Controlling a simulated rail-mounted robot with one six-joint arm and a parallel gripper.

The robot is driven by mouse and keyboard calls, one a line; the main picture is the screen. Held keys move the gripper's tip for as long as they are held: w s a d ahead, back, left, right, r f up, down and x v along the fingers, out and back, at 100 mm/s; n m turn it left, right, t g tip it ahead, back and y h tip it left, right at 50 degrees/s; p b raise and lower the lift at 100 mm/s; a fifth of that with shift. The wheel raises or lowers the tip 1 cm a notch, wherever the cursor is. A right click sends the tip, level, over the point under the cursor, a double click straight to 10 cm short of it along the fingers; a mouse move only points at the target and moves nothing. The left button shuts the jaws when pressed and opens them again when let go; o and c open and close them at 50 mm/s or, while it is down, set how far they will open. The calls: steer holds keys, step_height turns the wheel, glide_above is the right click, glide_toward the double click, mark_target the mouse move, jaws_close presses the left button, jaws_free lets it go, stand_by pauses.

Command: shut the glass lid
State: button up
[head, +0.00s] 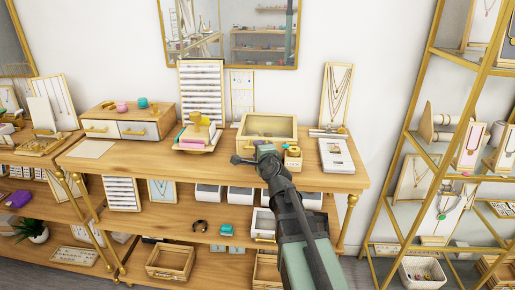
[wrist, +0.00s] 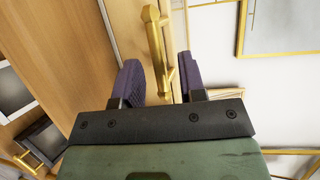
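A wooden display box with a gold-toned frame (head: 294,126) stands on the upper shelf, right of the middle in the head view. Its glass lid (head: 268,122) shows as a pale framed pane at the top; its exact angle is hard to tell. My gripper (head: 243,156) is at the front left of the box, and my arm hides part of the front. In the wrist view my gripper (wrist: 160,82) is open, its two purple fingers apart. A gold handle (wrist: 155,40) on a wooden edge reaches into the gap between them. I see no clear grip on it.
A mirror (head: 230,35) hangs behind.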

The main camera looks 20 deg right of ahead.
steer(key=s+r, duration=0.1)
steer(key=s, duration=0.7)
steer(key=shift+s+a+p, duration=0.2)
steer(key=shift+a+p, duration=0.2)
steer(key=s+a+f+n+g+y, duration=0.5)
steer(key=s+a+f+n+g, duration=0.35)
steer(key=n, duration=0.45)
steer(key=s+a+f+n+g+h+p, duration=0.3)
steer(key=s+n+g, duration=0.3)
steer(key=s+g, duration=0.2)
steer(key=shift+a+f+n+h, duration=0.3)
steer(key=shift+a+f, duration=0.05)
steer(key=shift+a, duration=0.1)
